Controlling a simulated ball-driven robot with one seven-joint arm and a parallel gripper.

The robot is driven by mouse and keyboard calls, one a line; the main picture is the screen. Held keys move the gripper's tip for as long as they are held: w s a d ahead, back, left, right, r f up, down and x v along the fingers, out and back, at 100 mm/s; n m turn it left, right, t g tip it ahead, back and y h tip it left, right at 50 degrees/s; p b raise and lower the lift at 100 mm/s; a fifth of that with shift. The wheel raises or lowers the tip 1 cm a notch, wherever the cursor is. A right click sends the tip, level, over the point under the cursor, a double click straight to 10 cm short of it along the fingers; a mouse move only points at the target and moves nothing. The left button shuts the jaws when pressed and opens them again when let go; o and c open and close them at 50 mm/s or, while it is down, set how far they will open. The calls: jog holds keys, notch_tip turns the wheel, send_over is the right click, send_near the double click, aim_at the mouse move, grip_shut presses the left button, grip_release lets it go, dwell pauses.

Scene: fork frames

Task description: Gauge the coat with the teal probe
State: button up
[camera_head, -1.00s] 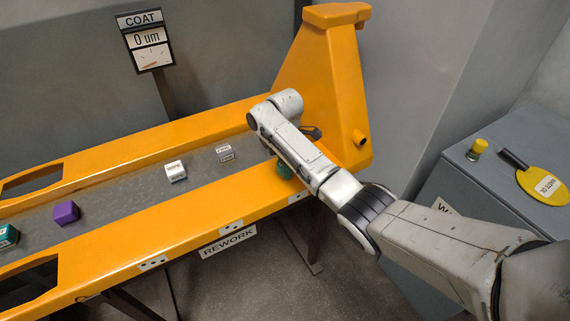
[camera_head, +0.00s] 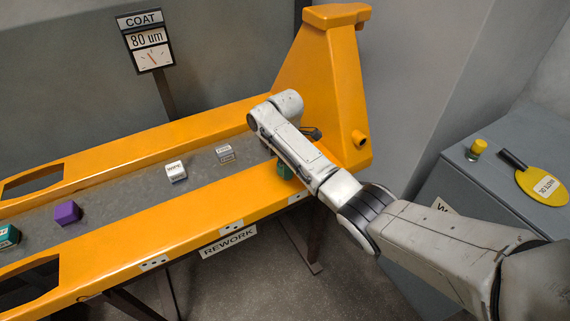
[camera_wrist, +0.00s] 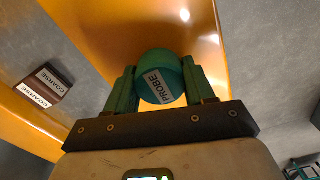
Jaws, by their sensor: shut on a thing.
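The teal probe (camera_wrist: 161,77), labelled PROBE, is between the two teal fingers of my gripper (camera_wrist: 160,84) in the wrist view. The gripper is shut on it. In front of it is the orange painted frame (camera_wrist: 95,22); I cannot make out the contact itself. In the head view my arm hides most of the gripper, and a bit of teal (camera_head: 285,170) shows below the wrist at the front rail of the orange frame (camera_head: 190,214). The COAT gauge (camera_head: 144,40) stands behind the frame and reads 80 um, with its needle tilted.
On the grey strip sit a labelled grey block (camera_head: 225,153), a white block (camera_head: 175,171), a purple block (camera_head: 67,213) and a teal block (camera_head: 8,237). A REWORK sign (camera_head: 228,243) hangs in front.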

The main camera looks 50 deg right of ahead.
jog(key=shift+r+p, duration=3.1)
jog(key=shift+r, duration=0.3)
